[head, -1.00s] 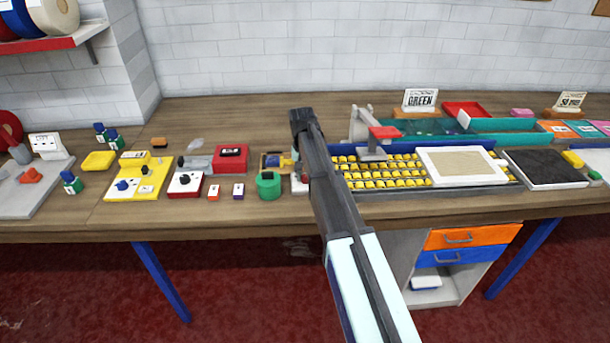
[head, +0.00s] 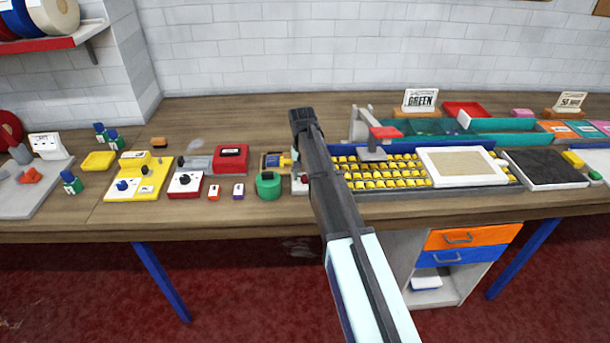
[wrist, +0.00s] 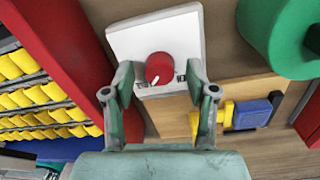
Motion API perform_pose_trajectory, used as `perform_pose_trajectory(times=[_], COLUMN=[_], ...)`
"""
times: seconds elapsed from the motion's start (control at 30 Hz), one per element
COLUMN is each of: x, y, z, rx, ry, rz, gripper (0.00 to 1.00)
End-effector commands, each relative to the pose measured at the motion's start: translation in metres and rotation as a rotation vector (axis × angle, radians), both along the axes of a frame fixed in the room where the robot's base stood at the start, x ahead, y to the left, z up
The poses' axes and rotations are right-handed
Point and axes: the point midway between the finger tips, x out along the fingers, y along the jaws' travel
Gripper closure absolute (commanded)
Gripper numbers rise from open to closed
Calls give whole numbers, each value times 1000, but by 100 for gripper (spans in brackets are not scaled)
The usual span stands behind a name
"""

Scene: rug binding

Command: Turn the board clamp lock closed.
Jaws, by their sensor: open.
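The lock is a round red knob (wrist: 159,68) on a white plate (wrist: 189,32), seen in the wrist view. A white pointer mark on the knob points down and slightly left, close to a small printed label on the plate's lower left. Another label at the lower right is partly covered by a finger, and I cannot read either one. My gripper (wrist: 158,82) is open, with one finger on each side of the knob. Gaps show between the fingers and the knob. In the head view my arm hides most of the plate and the gripper.
A red wall and a rack of yellow pieces (wrist: 20,100) lie left of the plate in the wrist view. A green round container (wrist: 280,38) is at the upper right. A yellow and blue part (wrist: 243,115) sits close to the right finger. White wall stands behind the bench.

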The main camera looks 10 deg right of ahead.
Motion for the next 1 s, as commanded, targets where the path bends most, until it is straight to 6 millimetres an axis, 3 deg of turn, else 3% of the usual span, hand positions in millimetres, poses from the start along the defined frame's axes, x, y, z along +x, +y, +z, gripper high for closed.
perform_pose_trajectory(times=[0.17, 0.63, 0.8, 1.0], x=[1, 3, 2, 2], y=[1, 4, 5, 5], z=[15, 99, 114, 119], rx=[0, 0, 0, 0], ry=[-1, -2, 0, 0], rz=[0, 0, 0, 0], gripper=[43, 43, 43, 43])
